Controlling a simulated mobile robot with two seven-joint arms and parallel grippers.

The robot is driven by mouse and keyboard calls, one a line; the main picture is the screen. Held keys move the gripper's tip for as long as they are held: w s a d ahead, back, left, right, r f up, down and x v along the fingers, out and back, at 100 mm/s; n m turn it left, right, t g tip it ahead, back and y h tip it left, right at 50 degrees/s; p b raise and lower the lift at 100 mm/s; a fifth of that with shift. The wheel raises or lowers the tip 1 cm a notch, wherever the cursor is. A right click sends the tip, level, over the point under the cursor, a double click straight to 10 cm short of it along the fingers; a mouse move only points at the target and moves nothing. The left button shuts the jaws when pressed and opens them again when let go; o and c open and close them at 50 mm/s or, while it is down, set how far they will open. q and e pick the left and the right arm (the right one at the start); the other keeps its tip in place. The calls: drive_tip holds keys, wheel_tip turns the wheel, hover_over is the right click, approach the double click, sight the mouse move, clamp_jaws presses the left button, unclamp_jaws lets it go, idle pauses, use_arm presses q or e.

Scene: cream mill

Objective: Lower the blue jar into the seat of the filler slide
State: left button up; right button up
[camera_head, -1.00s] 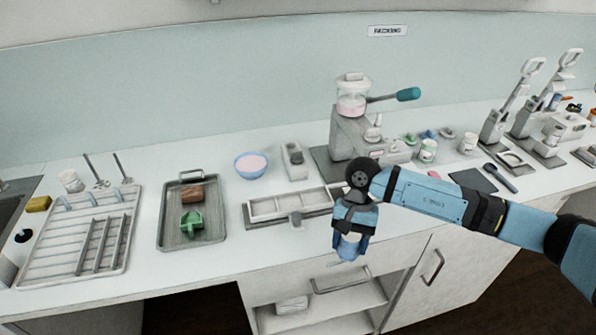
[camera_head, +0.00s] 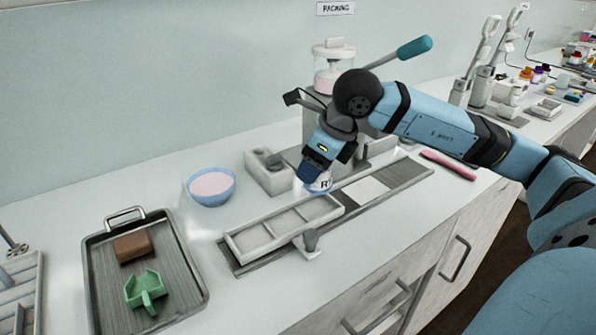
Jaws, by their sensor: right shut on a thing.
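My right gripper (camera_head: 314,170) is shut on a jar (camera_head: 322,184). Its white labelled side with dark lettering shows below the blue fingers; they hide much of the rest, so its lid colour is unclear. It hangs over the far side of the long dark rail (camera_head: 410,174), in front of the filler machine. A pale square plate (camera_head: 366,190) lies on the rail to the right of the jar. I cannot tell whether this is the slide's seat. The filler machine, with its pink-filled hopper (camera_head: 329,82) and teal-handled lever (camera_head: 414,47), is partly behind my arm. My left gripper is not in view.
A pale compartment tray (camera_head: 234,246) lies on the rail's left part, with a grey knob (camera_head: 310,239) in front. A block (camera_head: 257,180) and a blue bowl (camera_head: 191,192) stand further left. A metal tray (camera_head: 98,290) holds brown and green pieces. The front counter is clear.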

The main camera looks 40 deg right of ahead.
sight(315, 188)
drive_tip(key=shift+s+f+b, duration=0.15)
drive_tip(key=shift+f+b, duration=0.2)
drive_tip(key=shift+f, duration=0.25)
drive_tip(key=shift+f+b, duration=0.4)
drive_tip(key=shift+f, duration=0.85)
use_arm(q)
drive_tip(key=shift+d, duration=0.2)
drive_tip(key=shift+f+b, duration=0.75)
drive_tip(key=shift+b, duration=0.1)
use_arm(e)
drive_tip(key=shift+f, duration=0.25)
use_arm(q)
drive_tip(key=shift+b, duration=0.5)
use_arm(e)
drive_tip(key=shift+f, duration=0.45)
use_arm(q)
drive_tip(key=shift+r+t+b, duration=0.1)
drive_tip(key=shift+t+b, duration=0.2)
drive_tip(key=shift+b, duration=0.15)
use_arm(e)
drive_tip(key=shift+f, duration=0.3)
